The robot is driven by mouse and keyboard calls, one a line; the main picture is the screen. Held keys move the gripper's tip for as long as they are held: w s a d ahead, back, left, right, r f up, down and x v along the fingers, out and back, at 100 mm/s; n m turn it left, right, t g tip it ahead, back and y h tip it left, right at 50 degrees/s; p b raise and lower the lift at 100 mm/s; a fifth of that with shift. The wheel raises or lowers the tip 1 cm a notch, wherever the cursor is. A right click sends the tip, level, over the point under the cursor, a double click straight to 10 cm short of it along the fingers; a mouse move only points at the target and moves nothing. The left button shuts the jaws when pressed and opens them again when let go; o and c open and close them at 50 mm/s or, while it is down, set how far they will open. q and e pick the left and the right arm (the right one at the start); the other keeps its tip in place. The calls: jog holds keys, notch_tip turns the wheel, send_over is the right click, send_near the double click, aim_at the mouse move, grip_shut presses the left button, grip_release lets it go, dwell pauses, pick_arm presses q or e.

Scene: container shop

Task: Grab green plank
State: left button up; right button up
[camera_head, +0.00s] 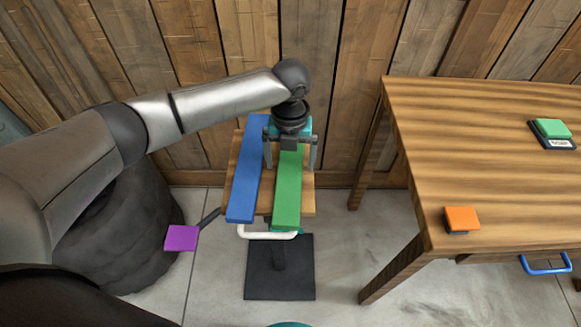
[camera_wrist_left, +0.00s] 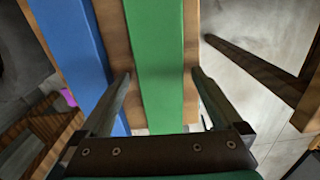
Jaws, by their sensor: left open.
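The green plank (camera_head: 288,190) lies lengthwise on a small wooden stand top (camera_head: 308,200), to the right of a blue plank (camera_head: 244,180). My left gripper (camera_head: 291,160) is over the green plank, pointing down, with its fingers apart. In the left wrist view the green plank (camera_wrist_left: 157,60) runs between the two fingers of the left gripper (camera_wrist_left: 161,75), with a gap on each side. The left finger there overlaps the edge of the blue plank (camera_wrist_left: 75,45). I cannot tell how far the fingertips are above the wood. My right gripper is not in view.
A wooden table (camera_head: 470,130) stands at right, with an orange block (camera_head: 461,219) and a green-topped device (camera_head: 552,132) on it. A purple square (camera_head: 181,238) sticks out left of the stand. A plank wall (camera_head: 350,60) closes the back.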

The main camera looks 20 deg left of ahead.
pick_arm(q)
jog(key=c, duration=1.5)
jog(key=shift+r, duration=0.1)
grip_shut()
jog(key=shift+r, duration=0.1)
